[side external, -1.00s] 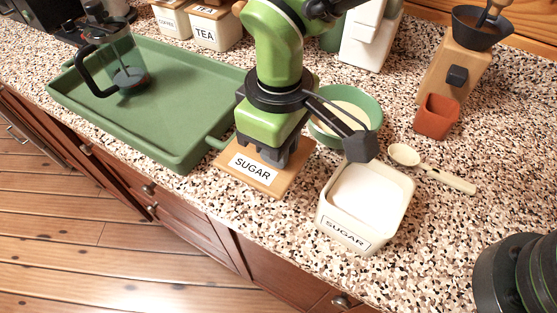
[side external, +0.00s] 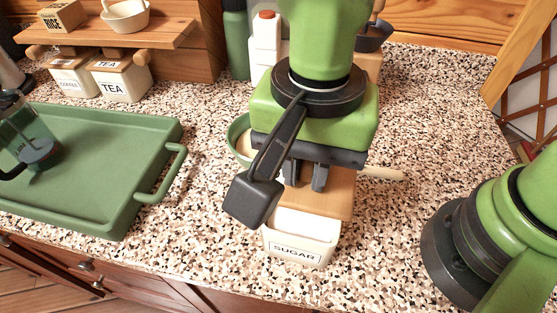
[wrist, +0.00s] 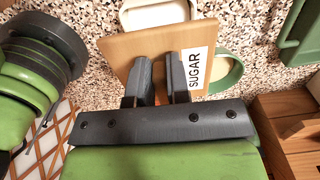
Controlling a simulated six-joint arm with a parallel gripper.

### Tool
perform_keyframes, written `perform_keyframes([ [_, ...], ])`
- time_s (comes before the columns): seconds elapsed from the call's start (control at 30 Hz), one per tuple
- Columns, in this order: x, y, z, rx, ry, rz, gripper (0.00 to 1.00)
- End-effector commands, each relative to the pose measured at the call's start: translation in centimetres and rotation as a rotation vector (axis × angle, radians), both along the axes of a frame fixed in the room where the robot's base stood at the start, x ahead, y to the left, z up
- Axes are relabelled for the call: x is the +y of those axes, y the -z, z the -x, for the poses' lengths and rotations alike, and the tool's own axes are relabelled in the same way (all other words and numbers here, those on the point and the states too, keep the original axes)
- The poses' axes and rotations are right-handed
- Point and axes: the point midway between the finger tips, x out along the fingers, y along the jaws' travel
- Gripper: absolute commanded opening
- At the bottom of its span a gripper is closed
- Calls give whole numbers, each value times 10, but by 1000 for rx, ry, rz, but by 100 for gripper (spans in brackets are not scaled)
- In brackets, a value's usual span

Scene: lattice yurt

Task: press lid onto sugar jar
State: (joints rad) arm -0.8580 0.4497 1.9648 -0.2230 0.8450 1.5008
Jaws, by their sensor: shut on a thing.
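The flat wooden lid (side external: 338,193) is held in my gripper (side external: 305,178), which is shut on it from above. In the side view the lid overlaps the back of the cream sugar jar (side external: 296,247); the jar's open front, with white sugar, shows below it. The lid appears above the jar; the exact gap is unclear. In the wrist view the lid (wrist: 125,50) with its SUGAR label (wrist: 195,70) lies at my gripper's fingers (wrist: 160,78). Part of the jar (wrist: 155,13) shows beyond the lid's edge.
A green tray (side external: 110,200) with a raised handle lies left, holding a glass press (side external: 32,140). A green bowl (side external: 238,140) stands close behind my gripper. A spoon handle (side external: 382,174) pokes out at right. The counter right of the jar is mostly clear.

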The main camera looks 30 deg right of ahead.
Motion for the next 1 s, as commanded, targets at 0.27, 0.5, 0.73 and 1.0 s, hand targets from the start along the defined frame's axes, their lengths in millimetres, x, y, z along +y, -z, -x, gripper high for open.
perform_keyframes([
  [0.27, -2, 15, 2, 3, 25, 3, 0],
  [0.5, -2, 40, 2, 4, 24, 3, 0],
  [0.73, -1, 57, 1, 3, 23, 3, 0],
  [1.0, -1, 64, 1, 1, 23, 1, 0],
])
